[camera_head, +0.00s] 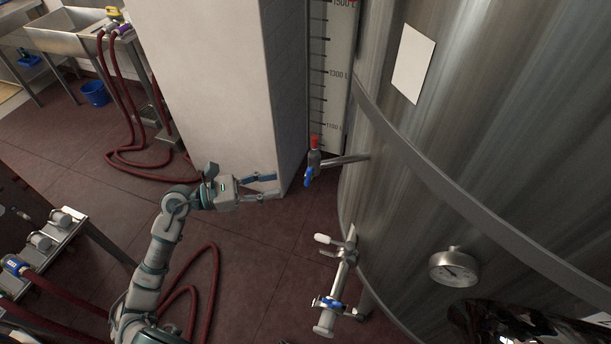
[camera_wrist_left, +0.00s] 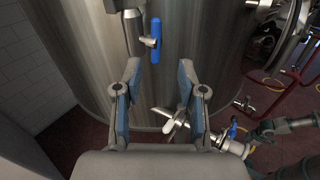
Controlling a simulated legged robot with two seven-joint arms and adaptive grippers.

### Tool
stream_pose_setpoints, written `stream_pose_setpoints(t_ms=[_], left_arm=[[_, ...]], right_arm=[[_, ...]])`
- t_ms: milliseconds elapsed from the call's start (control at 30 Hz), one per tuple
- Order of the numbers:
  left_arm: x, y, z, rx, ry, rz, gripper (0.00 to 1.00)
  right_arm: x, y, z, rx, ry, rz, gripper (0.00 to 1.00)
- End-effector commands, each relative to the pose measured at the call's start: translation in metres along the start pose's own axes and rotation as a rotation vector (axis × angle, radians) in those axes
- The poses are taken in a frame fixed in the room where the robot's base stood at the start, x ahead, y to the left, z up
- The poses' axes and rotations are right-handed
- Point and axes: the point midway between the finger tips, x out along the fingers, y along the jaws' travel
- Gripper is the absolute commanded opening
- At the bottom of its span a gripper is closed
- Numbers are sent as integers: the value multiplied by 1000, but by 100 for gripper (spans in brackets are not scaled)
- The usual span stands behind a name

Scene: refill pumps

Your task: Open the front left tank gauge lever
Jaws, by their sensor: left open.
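The gauge lever (camera_head: 308,177) is a small blue handle on a metal valve with a red cap, on a short pipe from the steel tank (camera_head: 480,120), beside the gauge scale (camera_head: 333,80). In the left wrist view the blue lever (camera_wrist_left: 156,40) stands upright, ahead of the fingertips and roughly centred between them. My left gripper (camera_head: 276,187) is open and empty, its fingers pointing right toward the lever with a gap left. Its spread fingers also show in the left wrist view (camera_wrist_left: 160,72). A grey arm, apparently my right, shows at that view's right edge; its jaws are unclear.
A lower valve (camera_head: 330,302) with a blue handle sticks out from the tank below the lever. A dial gauge (camera_head: 454,268) is on the tank wall. A white pillar (camera_head: 205,80) stands behind the gripper. Red hoses (camera_head: 207,285) lie on the floor.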

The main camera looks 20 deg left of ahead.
Motion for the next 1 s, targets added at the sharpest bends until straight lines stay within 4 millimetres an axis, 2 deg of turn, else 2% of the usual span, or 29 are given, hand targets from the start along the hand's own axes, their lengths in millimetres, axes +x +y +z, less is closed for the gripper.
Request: stream_pose_setpoints(t_ms=[200, 433, 600, 833, 1000], left_arm=[[49, 2, 3, -3, -7, 0, 40], [87, -2, 3, 0, 0, -1, 40], [97, -4, 2, 1, 3, -1, 40], [92, 0, 0, -1, -1, 0, 40], [91, 0, 0, -3, -2, 0, 0]], right_arm=[[11, -3, 28, -4, -15, 0, 0], [20, 0, 50, -7, -21, -6, 0], [22, 0, 54, -7, -22, -7, 0], [22, -2, 54, -8, -23, -3, 0], [22, -2, 54, -8, -23, -3, 0]])
